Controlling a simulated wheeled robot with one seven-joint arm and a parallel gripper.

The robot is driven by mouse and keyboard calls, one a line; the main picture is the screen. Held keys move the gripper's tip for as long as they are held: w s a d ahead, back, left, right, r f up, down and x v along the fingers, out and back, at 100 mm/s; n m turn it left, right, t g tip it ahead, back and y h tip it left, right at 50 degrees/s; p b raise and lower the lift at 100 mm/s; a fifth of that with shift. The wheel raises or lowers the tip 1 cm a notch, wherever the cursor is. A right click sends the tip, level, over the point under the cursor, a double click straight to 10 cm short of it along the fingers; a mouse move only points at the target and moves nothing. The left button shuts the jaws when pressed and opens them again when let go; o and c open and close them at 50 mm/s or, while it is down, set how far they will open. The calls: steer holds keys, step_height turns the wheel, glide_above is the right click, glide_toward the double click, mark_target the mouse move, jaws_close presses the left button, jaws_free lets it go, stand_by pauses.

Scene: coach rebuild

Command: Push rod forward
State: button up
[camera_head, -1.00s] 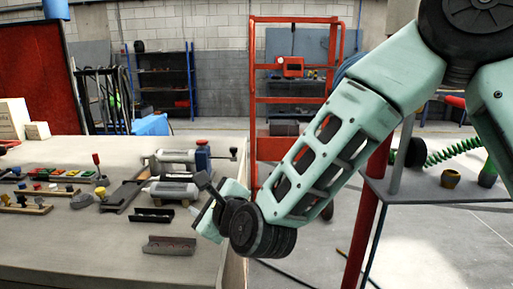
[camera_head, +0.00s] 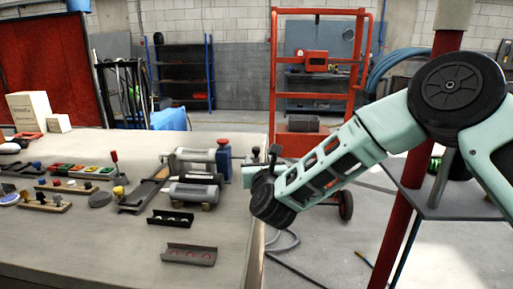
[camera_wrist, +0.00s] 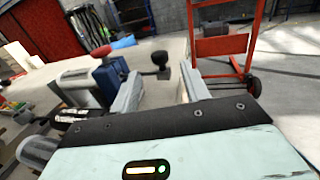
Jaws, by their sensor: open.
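A grey cylinder device (camera_head: 195,155) lies on the workbench, with a blue block (camera_head: 223,160) topped by a red knob at its right end. A thin rod (camera_head: 239,157) sticks out to the right of the block. In the wrist view, the rod's black knob (camera_wrist: 160,59) shows between and beyond the fingers of my gripper (camera_wrist: 158,88). The gripper is open, with nothing held. In the head view my gripper (camera_head: 257,163) is at the bench's right edge, by the rod's outer end. My wrist partly hides it there, so contact cannot be told.
A second grey cylinder (camera_head: 194,192) and dark trays (camera_head: 189,254) lie nearer on the workbench (camera_head: 110,245). A red trolley frame (camera_head: 275,75) stands behind. The floor right of the bench has a loose hose.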

mark_target(257, 152)
steer(key=w, duration=0.2)
steer(key=w+a+p, duration=0.1)
steer(key=w, duration=0.4)
steer(key=shift+w+a, duration=0.2)
steer(key=shift+a, duration=0.05)
